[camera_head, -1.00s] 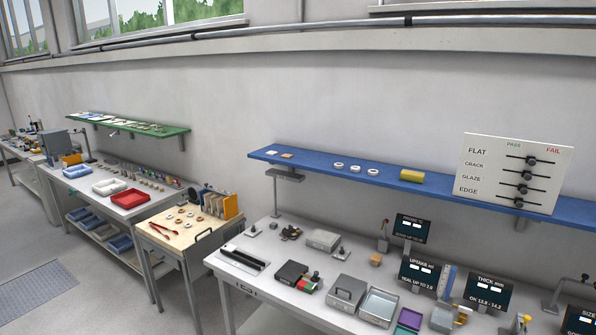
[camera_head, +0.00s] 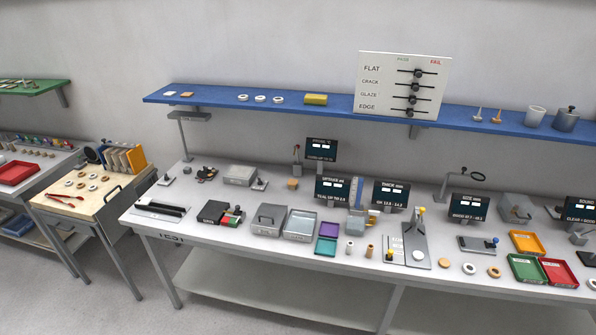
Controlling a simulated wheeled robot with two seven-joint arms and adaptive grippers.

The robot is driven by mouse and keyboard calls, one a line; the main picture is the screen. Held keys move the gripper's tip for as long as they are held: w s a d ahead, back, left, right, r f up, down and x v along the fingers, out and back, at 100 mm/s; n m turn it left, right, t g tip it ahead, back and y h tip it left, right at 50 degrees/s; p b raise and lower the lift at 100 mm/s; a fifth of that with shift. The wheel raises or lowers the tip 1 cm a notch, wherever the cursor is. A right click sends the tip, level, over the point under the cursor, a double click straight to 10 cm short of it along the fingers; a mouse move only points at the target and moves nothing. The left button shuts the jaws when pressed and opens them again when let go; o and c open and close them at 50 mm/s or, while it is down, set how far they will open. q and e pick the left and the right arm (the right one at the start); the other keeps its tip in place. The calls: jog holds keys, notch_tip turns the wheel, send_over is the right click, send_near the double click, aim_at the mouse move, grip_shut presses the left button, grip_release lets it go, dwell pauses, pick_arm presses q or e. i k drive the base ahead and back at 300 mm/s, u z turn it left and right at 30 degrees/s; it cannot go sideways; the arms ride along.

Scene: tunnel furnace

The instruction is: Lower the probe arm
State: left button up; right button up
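A small dark display (camera_head: 321,149) whose heading seems to read "PROBE" stands at the back of the long grey bench (camera_head: 250,262). Just left of it is a small upright device (camera_head: 297,154) with a reddish top. It may be the probe arm, but it is too small to tell. Neither of my grippers shows in the head view.
Grey boxes, coloured trays, small instruments and several displays crowd the bench. A blue shelf (camera_head: 200,98) runs above it with a white PASS/FAIL board (camera_head: 385,97). A wooden-topped table (camera_head: 75,207) stands left. Grey floor (camera_head: 130,308) is clear in front.

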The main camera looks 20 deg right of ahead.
aim_at(297, 155)
jog(key=u, duration=0.6)
jog(key=i, duration=1.2)
jog(key=u, duration=0.3)
jog(key=i, duration=1.05)
jog(key=z, duration=0.3)
